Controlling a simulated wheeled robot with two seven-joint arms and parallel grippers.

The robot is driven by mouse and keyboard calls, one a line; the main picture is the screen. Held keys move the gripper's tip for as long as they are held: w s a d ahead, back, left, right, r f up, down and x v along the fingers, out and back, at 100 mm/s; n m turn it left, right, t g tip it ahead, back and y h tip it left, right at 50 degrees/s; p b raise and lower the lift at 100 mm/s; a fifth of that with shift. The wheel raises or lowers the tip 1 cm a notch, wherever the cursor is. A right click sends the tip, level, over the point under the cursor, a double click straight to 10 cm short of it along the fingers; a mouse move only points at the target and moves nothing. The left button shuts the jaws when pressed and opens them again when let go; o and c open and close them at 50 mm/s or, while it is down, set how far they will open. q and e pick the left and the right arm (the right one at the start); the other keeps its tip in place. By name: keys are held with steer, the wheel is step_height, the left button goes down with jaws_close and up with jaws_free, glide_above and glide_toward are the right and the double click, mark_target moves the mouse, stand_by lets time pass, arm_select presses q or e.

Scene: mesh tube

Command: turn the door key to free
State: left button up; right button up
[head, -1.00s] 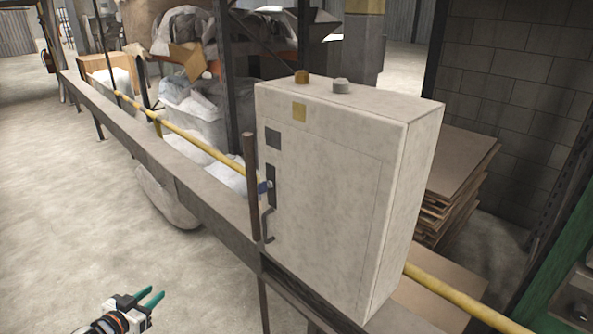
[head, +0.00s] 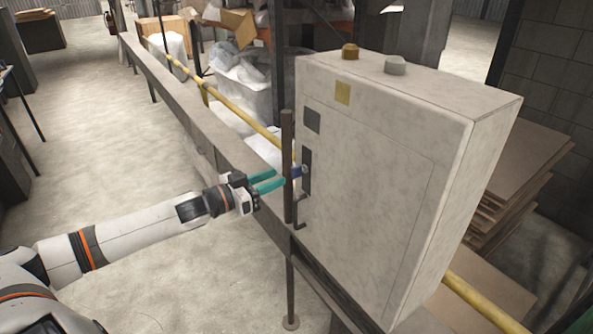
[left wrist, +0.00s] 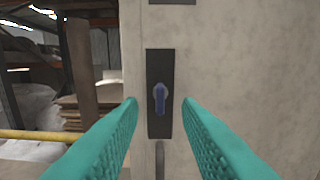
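The door key (left wrist: 160,98) is blue and stands upright in a dark lock plate (left wrist: 152,60) on the grey cabinet (head: 365,190). In the head view the key (head: 296,171) shows at the cabinet's left edge. My left gripper (head: 283,181) is open, its two teal fingers pointing at the key. In the left wrist view the left gripper's fingers (left wrist: 160,105) lie on either side of the key, with clear gaps; they look short of it and hold nothing. My right gripper is not in view.
A dark upright post (head: 288,165) stands just left of the lock, close to my fingers. A bent door handle (head: 299,214) is below the key. A long rail (head: 190,120) and a yellow pipe (head: 235,112) run behind. Open floor lies at left.

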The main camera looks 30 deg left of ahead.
mark_target(295, 169)
arm_select(q)
steer(key=shift+p+x, duration=0.6)
steer(key=shift+x, duration=3.1)
jaws_close()
